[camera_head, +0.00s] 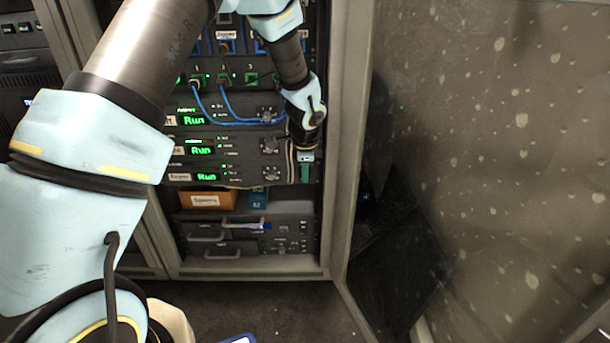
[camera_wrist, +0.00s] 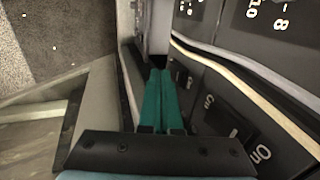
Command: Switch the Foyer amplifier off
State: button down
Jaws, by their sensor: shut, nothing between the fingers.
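Three stacked amplifiers in the rack have green displays reading "Run". The lowest amplifier (camera_head: 232,174) has a small label at its left that seems to read "Foyer"; its display is lit. My gripper (camera_head: 305,172) is shut and empty, at the right end of the lowest amplifier. In the wrist view its green fingers (camera_wrist: 161,100) lie together beside a dark panel. A dark switch (camera_wrist: 228,118) with white marks, one reading "On", is right of the fingers, apart from them. My arm hides the amplifiers' right ends in the head view.
Blue cables (camera_head: 235,117) loop across the top amplifier. A pale cable (camera_wrist: 245,83) runs across the panel in the wrist view. An orange box labelled "Spares" (camera_head: 206,200) sits below the amplifiers. The rack's right post (camera_head: 343,140) and a speckled panel (camera_head: 500,150) stand to the right.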

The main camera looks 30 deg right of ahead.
jog(key=shift+w+f+p, duration=0.1)
jog(key=shift+w+p, duration=0.05)
jog(key=shift+p, duration=0.25)
jog(key=shift+r+p, duration=0.8)
jog(key=shift+r, duration=0.05)
